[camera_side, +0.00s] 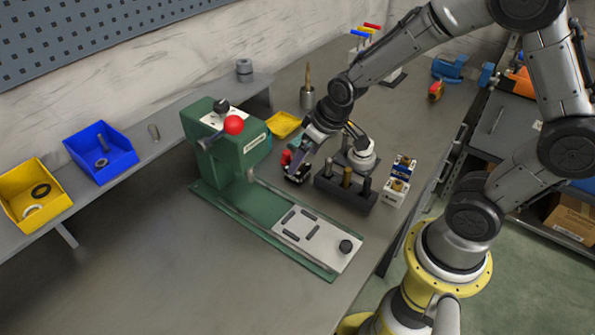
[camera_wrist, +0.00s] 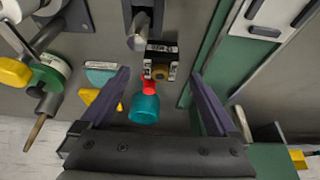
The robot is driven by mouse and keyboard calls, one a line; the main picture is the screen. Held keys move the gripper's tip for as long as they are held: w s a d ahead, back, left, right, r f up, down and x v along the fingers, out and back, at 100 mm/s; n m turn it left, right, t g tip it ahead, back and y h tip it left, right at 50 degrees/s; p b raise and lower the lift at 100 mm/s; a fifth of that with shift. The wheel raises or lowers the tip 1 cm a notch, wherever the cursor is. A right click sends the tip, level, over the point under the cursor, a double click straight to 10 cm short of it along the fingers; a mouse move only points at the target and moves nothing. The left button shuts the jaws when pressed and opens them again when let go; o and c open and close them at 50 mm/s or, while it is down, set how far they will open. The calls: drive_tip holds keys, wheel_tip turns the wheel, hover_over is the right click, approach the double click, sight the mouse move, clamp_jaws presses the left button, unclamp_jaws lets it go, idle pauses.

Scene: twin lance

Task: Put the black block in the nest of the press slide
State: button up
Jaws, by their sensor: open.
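The black block (camera_wrist: 161,50), with white marks and a gold-coloured centre, lies ahead of my gripper (camera_wrist: 161,74) in the wrist view. It appears between the lines of the two fingers, with gaps on both sides. In the side view my gripper (camera_side: 298,170) is low over the bench, right of the green press (camera_side: 238,150); the arm partly hides the block there. The fingers are spread and hold nothing. The white press slide (camera_side: 318,240) sits on the green base (camera_side: 228,208). Several dark strips on its top frame a bare patch, seemingly the nest, with no block there.
A black holder with upright pegs (camera_side: 345,192) stands close right of my gripper. Two small labelled blocks (camera_side: 397,190) stand beyond it. A teal bottle with a red tip (camera_wrist: 144,107) lies near the black block. The bench front left is clear.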

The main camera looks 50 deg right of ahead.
sight(298, 172)
drive_tip(key=shift+w+x, duration=0.1)
drive_tip(key=shift+x, duration=1.2)
drive_tip(key=shift+w+x, duration=0.15)
drive_tip(key=shift+x, duration=1.15)
drive_tip(key=shift+r, duration=0.15)
clamp_jaws()
